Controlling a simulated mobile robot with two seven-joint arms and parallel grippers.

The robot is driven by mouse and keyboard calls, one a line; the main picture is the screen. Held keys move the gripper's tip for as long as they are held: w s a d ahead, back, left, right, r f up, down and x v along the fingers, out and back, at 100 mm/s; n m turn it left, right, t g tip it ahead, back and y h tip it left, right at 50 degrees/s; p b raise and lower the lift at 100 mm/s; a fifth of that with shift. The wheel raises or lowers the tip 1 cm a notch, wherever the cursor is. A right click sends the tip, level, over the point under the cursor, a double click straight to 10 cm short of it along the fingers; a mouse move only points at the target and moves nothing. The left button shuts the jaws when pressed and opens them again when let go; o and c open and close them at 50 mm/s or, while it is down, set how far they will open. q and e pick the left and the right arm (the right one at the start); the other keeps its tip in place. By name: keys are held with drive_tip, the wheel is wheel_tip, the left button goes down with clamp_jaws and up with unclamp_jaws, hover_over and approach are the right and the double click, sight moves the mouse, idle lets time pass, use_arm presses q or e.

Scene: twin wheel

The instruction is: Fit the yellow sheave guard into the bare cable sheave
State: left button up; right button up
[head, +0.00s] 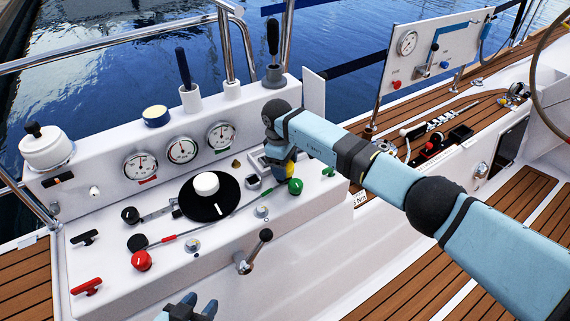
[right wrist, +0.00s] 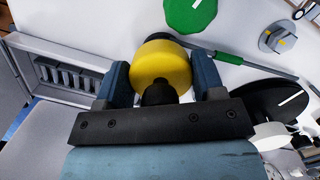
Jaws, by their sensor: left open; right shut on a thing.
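The yellow sheave guard (right wrist: 160,66) is a round yellow piece between the two blue fingers of my right gripper (right wrist: 160,76), which is shut on it. In the head view the guard (head: 289,170) shows below my right gripper (head: 280,162), close over the back right of the white console, beside the green knob. In the right wrist view the green-sleeved cable (right wrist: 228,57) runs to a dark part just behind the guard, mostly hidden; I cannot tell whether they touch. A dark round part (head: 137,242) lies at the cable's red end. My left gripper (head: 193,308) is open and empty at the bottom edge.
The green knob (head: 295,186) is close to my right gripper. A black disc with a white knob (head: 206,184) is in mid-console. The red knob (head: 141,261) and an upright lever (head: 252,252) stand near the front. Gauges (head: 181,150) line the back panel. My right arm crosses the right side.

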use_arm(q)
drive_tip(key=shift+r+p, duration=0.5)
idle(0.8)
drive_tip(key=shift+f+b, duration=0.7)
drive_tip(key=shift+b, duration=0.05)
use_arm(e)
drive_tip(key=shift+f, duration=1.5)
drive_tip(key=o, duration=1)
drive_tip(key=shift+r, duration=0.15)
drive_tip(key=shift+c, duration=0.2)
drive_tip(key=shift+w+d+r, duration=0.1)
drive_tip(key=shift+r, duration=0.25)
drive_tip(key=r, duration=0.4)
drive_tip(key=a+r+p, duration=0.1)
drive_tip(key=r, duration=0.3)
drive_tip(key=r+p, duration=0.1)
drive_tip(key=r, duration=0.3)
drive_tip(key=shift+w+a, duration=0.2)
drive_tip(key=shift+a, duration=0.15)
use_arm(q)
drive_tip(key=shift+s+a, duration=0.1)
drive_tip(key=shift+a, duration=0.15)
use_arm(e)
drive_tip(key=shift+a+r, duration=0.1)
drive_tip(key=shift+r, duration=0.35)
